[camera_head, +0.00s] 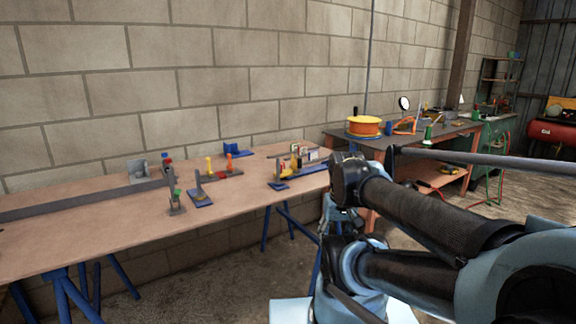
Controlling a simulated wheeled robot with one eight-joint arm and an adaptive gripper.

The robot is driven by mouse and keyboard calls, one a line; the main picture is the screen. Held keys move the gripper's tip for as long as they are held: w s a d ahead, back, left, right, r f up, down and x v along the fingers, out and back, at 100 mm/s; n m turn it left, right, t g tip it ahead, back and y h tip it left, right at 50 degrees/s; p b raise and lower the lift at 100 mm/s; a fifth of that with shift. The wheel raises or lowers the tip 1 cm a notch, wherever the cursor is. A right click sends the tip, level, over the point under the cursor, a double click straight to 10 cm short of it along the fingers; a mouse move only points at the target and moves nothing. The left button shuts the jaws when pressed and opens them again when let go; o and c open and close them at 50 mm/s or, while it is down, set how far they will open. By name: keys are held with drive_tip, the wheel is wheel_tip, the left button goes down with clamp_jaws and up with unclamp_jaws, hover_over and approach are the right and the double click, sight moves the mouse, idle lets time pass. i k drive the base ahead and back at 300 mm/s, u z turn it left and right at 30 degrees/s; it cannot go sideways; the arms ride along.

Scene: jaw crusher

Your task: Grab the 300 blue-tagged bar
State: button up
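No bar with a readable 300 mark can be made out. A long grey bar (75,203) lies along the left part of the wooden table (95,245); no blue tag can be told on it. A small upright piece with red and blue on top (167,166) stands at its right end. Small blue-based holders with yellow, orange and red parts stand further right, one of them a blue-based holder (199,194) near the front edge. My dark arm links cross the right foreground, but my gripper's fingers are not in view.
A workbench (465,130) with an orange-yellow spool (364,126) stands behind, at the right. A thin grey rail (480,158) crosses in front of it. A red tank (552,133) is at the far right. The left front of the table is bare.

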sight(312, 157)
drive_tip(key=z, duration=1.3)
drive_tip(key=k, duration=0.55)
drive_tip(key=u, duration=1.1)
drive_tip(key=i, duration=1.05)
drive_tip(key=z, duration=0.05)
